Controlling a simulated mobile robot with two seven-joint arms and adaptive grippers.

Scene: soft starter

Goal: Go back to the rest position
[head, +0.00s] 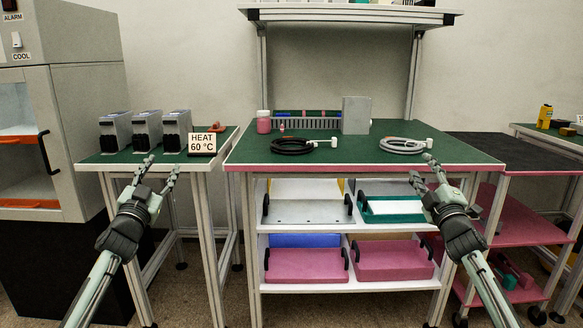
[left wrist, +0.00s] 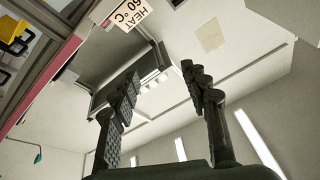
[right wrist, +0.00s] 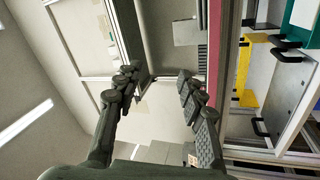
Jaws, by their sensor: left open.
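My left gripper (head: 158,172) is open and empty in the head view, raised in front of the small green-topped table (head: 100,158) at the left. Its two spread fingers also show in the left wrist view (left wrist: 160,88), with nothing between them. My right gripper (head: 428,174) is raised in front of the right part of the main green workbench (head: 350,150). In the right wrist view (right wrist: 158,82) its fingers are apart with nothing between them. Neither gripper visibly touches anything.
A black cable coil (head: 292,146), a grey cable coil (head: 402,146), a pink jar (head: 263,122) and a grey box (head: 356,115) are on the bench. Pink trays (head: 306,264) sit below.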

